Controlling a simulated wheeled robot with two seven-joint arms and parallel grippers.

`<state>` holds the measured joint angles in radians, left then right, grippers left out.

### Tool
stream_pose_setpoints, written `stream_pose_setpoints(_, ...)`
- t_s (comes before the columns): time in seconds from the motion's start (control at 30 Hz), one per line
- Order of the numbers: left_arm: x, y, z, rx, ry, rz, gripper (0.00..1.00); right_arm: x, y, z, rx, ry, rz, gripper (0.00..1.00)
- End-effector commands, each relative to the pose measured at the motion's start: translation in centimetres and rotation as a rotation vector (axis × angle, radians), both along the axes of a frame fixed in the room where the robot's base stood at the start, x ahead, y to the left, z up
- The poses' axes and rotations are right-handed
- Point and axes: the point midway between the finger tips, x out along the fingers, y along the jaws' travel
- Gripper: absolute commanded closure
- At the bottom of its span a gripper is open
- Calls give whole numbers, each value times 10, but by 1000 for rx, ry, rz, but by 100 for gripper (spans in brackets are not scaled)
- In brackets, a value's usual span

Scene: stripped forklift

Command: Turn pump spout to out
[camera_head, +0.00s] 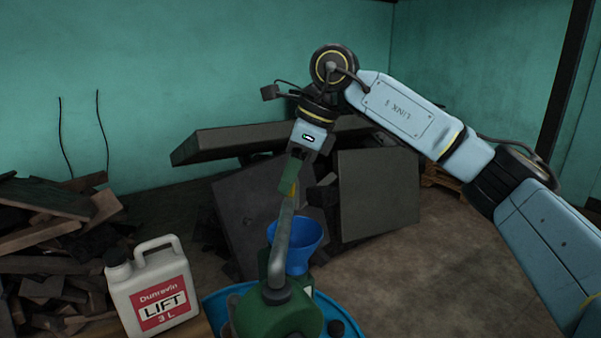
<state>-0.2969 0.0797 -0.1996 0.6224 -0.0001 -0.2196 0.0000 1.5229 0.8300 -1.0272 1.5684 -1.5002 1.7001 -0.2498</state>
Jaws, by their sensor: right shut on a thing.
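The pump (281,318) is a green body on a blue drum (217,299) at the bottom centre. Its grey spout (283,232) rises from the pump's dark collar and points away from me, toward the back wall. My right gripper (292,178) reaches down from above at the spout's far end and is shut on it. The fingers partly hide the spout's tip. A blue funnel (308,240) sits just right of the spout. My left gripper is out of view.
A white LIFT jug (150,290) stands left of the drum. Wood scraps (45,225) are piled at the far left. Dark panels (379,195) lean behind the pump, near the teal wall (230,60). The floor (440,270) to the right is clear below my right arm.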

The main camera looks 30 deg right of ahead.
Motion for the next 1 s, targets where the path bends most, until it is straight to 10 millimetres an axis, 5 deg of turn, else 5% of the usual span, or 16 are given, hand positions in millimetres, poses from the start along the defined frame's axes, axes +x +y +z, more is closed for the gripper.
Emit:
stream_pose_setpoints(0.43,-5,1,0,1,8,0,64,1,0,1,0,-2,-15,100)
stream_pose_setpoints(0.47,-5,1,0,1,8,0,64,1,0,1,0,-2,-15,67)
stream_pose_setpoints(0.6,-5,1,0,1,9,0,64,0,0,1,0,-2,-12,49)
stream_pose_setpoints(1.0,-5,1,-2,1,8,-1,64,-1,-1,6,1,-2,-9,46)
